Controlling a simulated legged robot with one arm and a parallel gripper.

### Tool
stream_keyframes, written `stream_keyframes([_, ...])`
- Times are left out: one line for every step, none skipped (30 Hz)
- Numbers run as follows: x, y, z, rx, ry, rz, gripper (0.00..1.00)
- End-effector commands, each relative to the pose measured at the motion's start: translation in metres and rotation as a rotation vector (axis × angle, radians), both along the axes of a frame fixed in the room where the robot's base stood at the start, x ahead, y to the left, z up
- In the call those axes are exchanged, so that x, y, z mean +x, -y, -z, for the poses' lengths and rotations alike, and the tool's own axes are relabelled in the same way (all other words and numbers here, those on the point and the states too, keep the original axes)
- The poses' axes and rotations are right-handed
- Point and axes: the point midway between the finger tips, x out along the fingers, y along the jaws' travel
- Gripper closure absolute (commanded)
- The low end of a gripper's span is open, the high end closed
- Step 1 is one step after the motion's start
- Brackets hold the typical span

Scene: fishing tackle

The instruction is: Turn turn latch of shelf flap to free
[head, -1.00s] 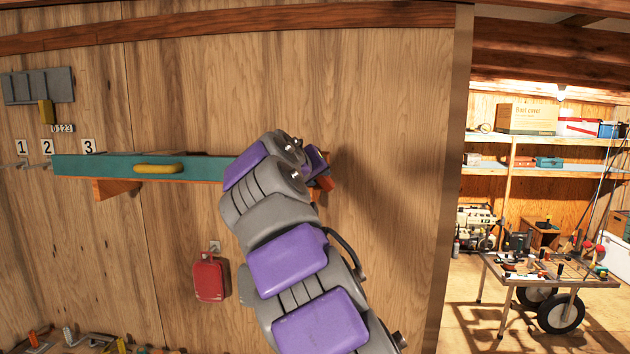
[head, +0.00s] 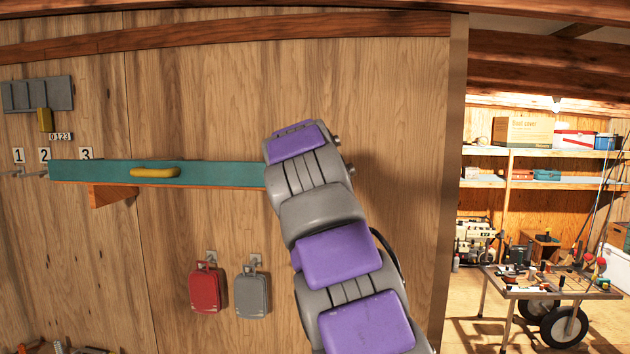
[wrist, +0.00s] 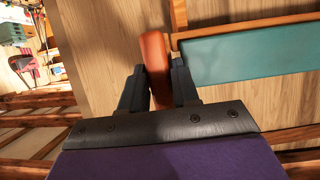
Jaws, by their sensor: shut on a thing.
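The shelf flap is a long teal panel (head: 210,174) with a yellow handle (head: 154,172) on the wooden wall. Its right end is hidden behind my arm in the head view. In the wrist view the teal flap (wrist: 250,55) lies to the right, close to the orange-brown turn latch (wrist: 155,60). The latch stands lengthwise between my fingers, its upper end reaching past the fingertips. My gripper (wrist: 157,72) is shut on the latch, one dark finger on each side. The head view does not show the gripper or latch, as my arm covers them.
A red case (head: 205,289) and a grey case (head: 252,294) hang on the wall below the flap. A wooden bracket (head: 112,195) sits under the flap. At the right, beyond the wall's edge, stands a wheeled cart (head: 550,290). The wall right of my arm is bare.

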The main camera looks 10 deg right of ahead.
Motion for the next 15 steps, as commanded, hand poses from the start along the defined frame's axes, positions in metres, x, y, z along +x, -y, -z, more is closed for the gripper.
stream_keyframes([0.0016, -0.0003, 0.0058, 0.007, -0.010, 0.000, 1.00])
stream_keyframes([0.0015, -0.0002, 0.0056, 0.010, -0.009, 0.000, 1.00])
stream_keyframes([0.0015, -0.0002, 0.0055, 0.012, -0.009, 0.000, 1.00])
stream_keyframes([0.0015, -0.0002, 0.0055, 0.013, -0.008, 0.001, 1.00])
stream_keyframes([0.0015, -0.0001, 0.0055, 0.014, -0.008, 0.000, 1.00])
stream_keyframes([0.0015, -0.0001, 0.0053, 0.014, -0.008, 0.000, 1.00])
stream_keyframes([0.0015, -0.0001, 0.0053, 0.015, -0.008, 0.000, 1.00])
stream_keyframes([0.0015, 0.0001, 0.0054, 0.014, -0.008, 0.000, 1.00])
stream_keyframes([0.0015, 0.0001, 0.0054, 0.014, -0.008, 0.000, 1.00])
stream_keyframes([0.0015, 0.0001, 0.0054, 0.014, -0.008, 0.000, 1.00])
stream_keyframes([0.0015, 0.0001, 0.0054, 0.014, -0.008, 0.000, 1.00])
stream_keyframes([0.0015, 0.0001, 0.0054, 0.014, -0.008, 0.000, 1.00])
stream_keyframes([0.0015, 0.0001, 0.0054, 0.014, -0.008, 0.000, 1.00])
stream_keyframes([0.0015, 0.0001, 0.0054, 0.014, -0.008, 0.001, 1.00])
stream_keyframes([0.0015, 0.0001, 0.0054, 0.014, -0.008, 0.001, 0.67])
